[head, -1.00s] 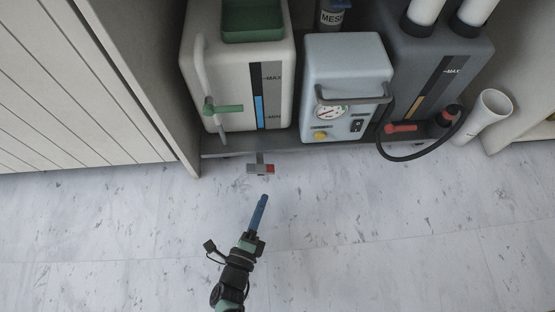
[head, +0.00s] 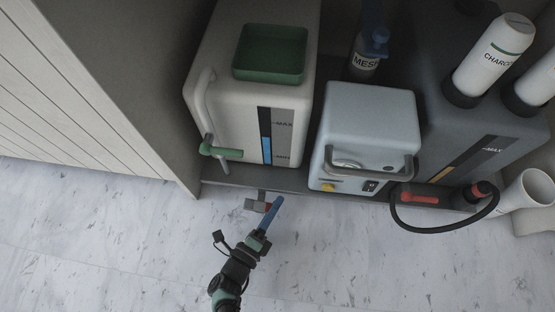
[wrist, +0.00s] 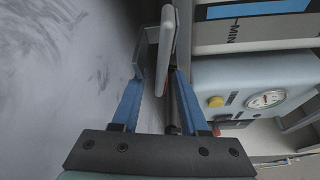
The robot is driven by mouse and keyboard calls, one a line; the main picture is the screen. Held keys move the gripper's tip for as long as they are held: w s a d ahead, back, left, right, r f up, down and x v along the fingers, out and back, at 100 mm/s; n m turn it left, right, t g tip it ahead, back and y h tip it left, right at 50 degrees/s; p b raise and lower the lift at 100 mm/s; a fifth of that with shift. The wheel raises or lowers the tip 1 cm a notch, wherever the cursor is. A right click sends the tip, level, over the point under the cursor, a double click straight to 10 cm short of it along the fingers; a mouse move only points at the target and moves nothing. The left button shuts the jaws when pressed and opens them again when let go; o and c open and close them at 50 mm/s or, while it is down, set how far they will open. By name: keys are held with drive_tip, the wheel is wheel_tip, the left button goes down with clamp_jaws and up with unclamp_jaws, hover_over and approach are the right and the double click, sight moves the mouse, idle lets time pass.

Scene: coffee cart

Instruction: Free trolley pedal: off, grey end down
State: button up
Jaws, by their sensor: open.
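The trolley pedal (head: 254,205) is a small rocker at the trolley's lower front edge, grey at its left end and red at its right. My gripper (head: 278,200) is at the red right end and partly covers it in the head view. In the wrist view the pedal (wrist: 166,48) is a pale plate seen nearly edge-on, reaching between the two blue fingertips of my gripper (wrist: 158,76). The jaws are open and apart. Whether a finger touches the pedal, and which pedal end is lower, I cannot tell.
The trolley's lower shelf (head: 225,176) carries a white tank (head: 225,110) with a green tray, a pale blue gauge box (head: 370,115) and a dark grey tank (head: 440,140). A black hose (head: 440,228) hangs over the front at right. A slatted panel stands left. The floor in front is clear.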

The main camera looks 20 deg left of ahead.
clamp_jaws()
idle(0.5)
drive_tip(key=shift+r+n+t, duration=0.3)
drive_tip(key=shift+n, duration=0.55)
drive_tip(key=shift+r+n+t, duration=0.3)
drive_tip(key=shift+r+n, duration=0.05)
drive_tip(key=shift+n, duration=0.55)
drive_tip(key=shift+r+n+t, duration=0.3)
drive_tip(key=shift+n, duration=0.55)
unclamp_jaws()
drive_tip(key=shift+r, duration=0.1)
